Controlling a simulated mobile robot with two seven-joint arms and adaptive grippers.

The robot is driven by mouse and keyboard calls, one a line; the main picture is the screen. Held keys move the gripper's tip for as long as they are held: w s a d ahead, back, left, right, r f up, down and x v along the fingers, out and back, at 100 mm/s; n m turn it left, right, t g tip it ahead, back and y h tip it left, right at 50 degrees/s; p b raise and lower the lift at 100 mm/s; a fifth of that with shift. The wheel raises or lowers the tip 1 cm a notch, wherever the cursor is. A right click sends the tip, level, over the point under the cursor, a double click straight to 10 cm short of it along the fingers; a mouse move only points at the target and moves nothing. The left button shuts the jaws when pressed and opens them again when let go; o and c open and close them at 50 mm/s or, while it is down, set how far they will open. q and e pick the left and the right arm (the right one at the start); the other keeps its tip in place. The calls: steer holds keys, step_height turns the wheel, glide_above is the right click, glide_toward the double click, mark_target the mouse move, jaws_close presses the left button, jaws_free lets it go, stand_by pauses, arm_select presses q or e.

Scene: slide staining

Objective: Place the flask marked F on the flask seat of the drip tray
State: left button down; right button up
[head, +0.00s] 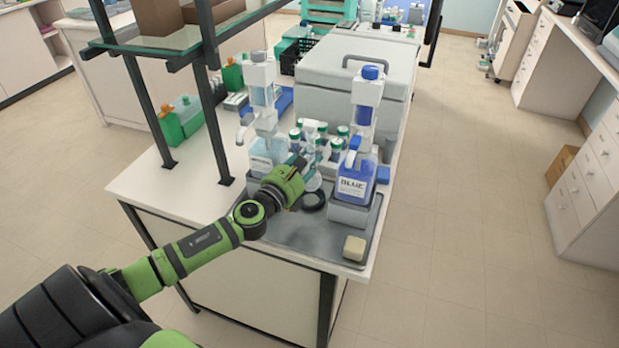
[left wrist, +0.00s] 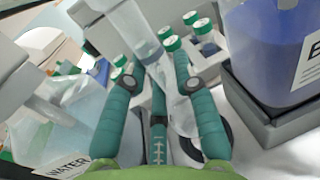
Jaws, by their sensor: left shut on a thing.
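My left gripper (head: 297,166) is over the grey drip tray (head: 297,236). In the left wrist view, its teal fingers (left wrist: 158,88) are closed around a clear glass flask (left wrist: 181,112), which is tilted in that picture. The flask also shows in the head view (head: 314,183), partly behind the gripper. I cannot read a mark F on it. The flask seat, a black ring (head: 313,201), lies on the tray just below and right of the gripper. Part of the ring also shows in the left wrist view (left wrist: 224,132). My right gripper is not in view.
A blue-filled bottle (head: 354,180) stands on a grey block right of the seat. A water bottle (head: 262,154) stands left. Several green-capped vials (head: 322,142) are behind. A beige block (head: 354,248) sits at the tray's front right corner.

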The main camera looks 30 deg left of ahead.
arm_select(q)
steer(key=shift+f, duration=0.5)
step_height(320, 180, down, 3)
steer(key=shift+w+f+b, duration=0.1)
steer(key=shift+f+b, duration=0.1)
steer(key=shift+b, duration=0.7)
steer(key=shift+f+b, duration=0.4)
steer(key=shift+f, duration=0.05)
steer(key=c, duration=1)
jaws_free()
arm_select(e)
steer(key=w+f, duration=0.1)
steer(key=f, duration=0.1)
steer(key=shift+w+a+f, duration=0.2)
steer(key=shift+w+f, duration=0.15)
arm_select(q)
steer(key=shift+r, duration=0.1)
